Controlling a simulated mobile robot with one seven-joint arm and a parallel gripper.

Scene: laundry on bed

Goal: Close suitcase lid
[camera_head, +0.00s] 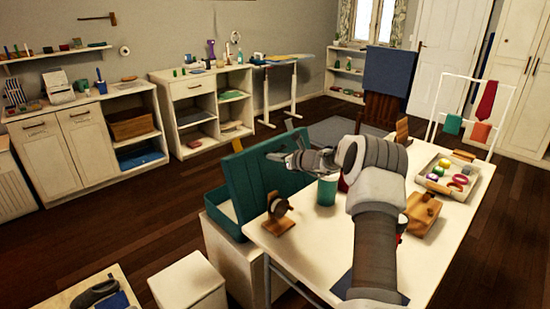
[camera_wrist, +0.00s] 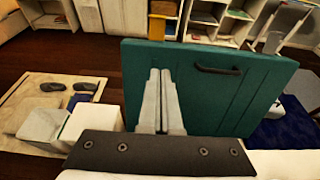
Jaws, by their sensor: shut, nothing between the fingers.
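The teal suitcase (camera_head: 223,212) stands open on a white box at the left end of the white table. Its lid (camera_head: 262,178) is raised, leaning a little back from upright. The lid also fills the middle of the wrist view (camera_wrist: 230,105), with a dark handle (camera_wrist: 217,70) near its top edge. My gripper (camera_head: 276,156) is at the upper part of the lid on the table side. In the wrist view its fingers (camera_wrist: 161,74) are together and overlap the lid's face. I cannot tell whether they touch it. My arm and the lid hide part of the suitcase's inside.
On the white table (camera_head: 312,258) are a wooden stand with a dark disc (camera_head: 278,210), a teal cup (camera_head: 327,190), a wooden block (camera_head: 421,212) and a tray (camera_head: 428,172) of small colourful items. A white box (camera_head: 188,285) stands at the front left. The floor left of the suitcase is clear.

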